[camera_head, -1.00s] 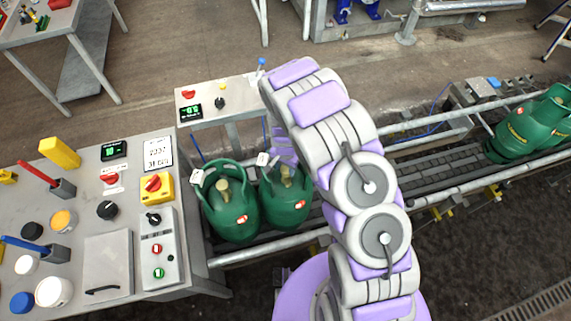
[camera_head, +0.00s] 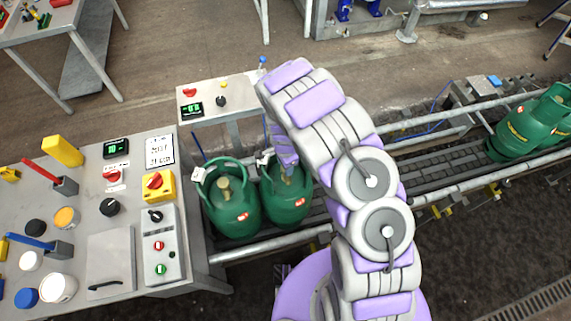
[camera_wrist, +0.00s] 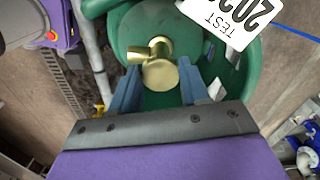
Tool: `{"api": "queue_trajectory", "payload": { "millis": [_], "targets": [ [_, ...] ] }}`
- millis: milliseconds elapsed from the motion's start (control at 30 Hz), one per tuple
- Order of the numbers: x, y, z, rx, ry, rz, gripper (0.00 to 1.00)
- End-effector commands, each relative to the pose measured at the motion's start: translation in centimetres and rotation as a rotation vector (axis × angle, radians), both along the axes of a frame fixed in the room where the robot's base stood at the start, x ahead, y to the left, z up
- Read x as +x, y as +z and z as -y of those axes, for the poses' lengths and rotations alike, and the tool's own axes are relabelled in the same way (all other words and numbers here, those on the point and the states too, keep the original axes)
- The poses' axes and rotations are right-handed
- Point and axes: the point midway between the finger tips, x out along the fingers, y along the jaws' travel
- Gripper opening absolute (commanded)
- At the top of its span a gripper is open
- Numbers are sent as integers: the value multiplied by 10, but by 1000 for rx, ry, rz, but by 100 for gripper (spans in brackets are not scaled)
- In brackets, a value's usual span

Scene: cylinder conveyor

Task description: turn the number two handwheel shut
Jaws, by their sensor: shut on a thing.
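Two green gas cylinders stand side by side on the conveyor, a left one (camera_head: 232,208) and a right one (camera_head: 288,203). My gripper (camera_wrist: 158,80) is down over the top of the right cylinder, inside its collar. In the wrist view its two blue-grey fingers are shut on a brass round handwheel (camera_wrist: 160,74) of the valve. The brass valve body (camera_wrist: 158,47) shows just beyond it. A white TEST tag (camera_wrist: 228,18) hangs close by. In the head view my gripper hides most of this valve. I see no number on the handwheel.
A control bench (camera_head: 88,235) with knobs, buttons and a display stands at left. A small panel table (camera_head: 228,98) stands behind the near cylinders.

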Motion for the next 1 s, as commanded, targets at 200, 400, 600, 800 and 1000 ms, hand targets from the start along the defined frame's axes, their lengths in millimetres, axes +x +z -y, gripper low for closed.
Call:
{"api": "queue_trajectory", "payload": {
  "millis": [200,400,600,800,1000],
  "targets": [
    [0,0,-1,0,-7,0,15],
    [0,0,-1,0,-6,1,15],
    [0,0,-1,0,-6,1,61],
    [1,0,0,0,-6,1,71],
    [1,3,0,2,-6,1,71]
  ]
}}
